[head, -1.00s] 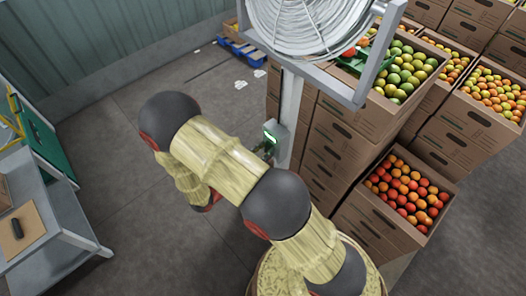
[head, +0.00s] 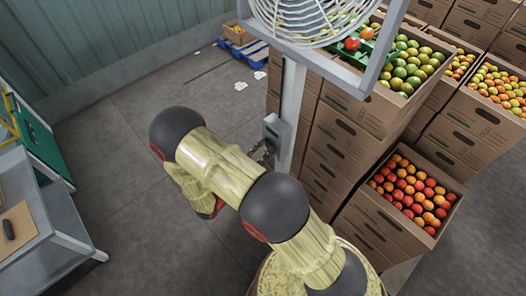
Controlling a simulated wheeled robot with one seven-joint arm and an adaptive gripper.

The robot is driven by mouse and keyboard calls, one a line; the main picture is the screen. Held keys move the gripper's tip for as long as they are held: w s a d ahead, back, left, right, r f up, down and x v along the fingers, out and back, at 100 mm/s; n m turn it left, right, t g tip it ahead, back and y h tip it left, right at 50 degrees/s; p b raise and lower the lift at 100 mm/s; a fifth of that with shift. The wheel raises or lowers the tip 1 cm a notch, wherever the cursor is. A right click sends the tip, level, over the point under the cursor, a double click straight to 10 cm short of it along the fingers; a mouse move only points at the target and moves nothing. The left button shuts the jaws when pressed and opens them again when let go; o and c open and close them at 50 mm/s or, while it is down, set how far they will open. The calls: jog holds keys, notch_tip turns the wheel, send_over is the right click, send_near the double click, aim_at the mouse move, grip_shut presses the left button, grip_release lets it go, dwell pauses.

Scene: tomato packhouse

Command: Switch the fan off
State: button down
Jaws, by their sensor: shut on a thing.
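The fan (head: 305,20) is a round white wire cage in a grey frame at the top, cut off by the picture edge. The fan's grey switch box (head: 275,129) is mounted on the post (head: 291,105) below it. No green light shows on the box. My arm reaches across the middle, and my gripper (head: 262,152) is at the lower front of the box, small and partly hidden by my arm. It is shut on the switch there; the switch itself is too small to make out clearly.
Stacked cartons of tomatoes (head: 345,150) stand close right of the post. An open carton of red tomatoes (head: 373,203) sits lower right. A grey table (head: 60,245) with a board is at the left. The floor between is clear.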

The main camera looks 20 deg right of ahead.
jog(key=c, duration=1.6)
grip_release()
jog(key=shift+o, duration=0.6)
jog(key=v, duration=1.2)
jog(key=shift+f, duration=0.1)
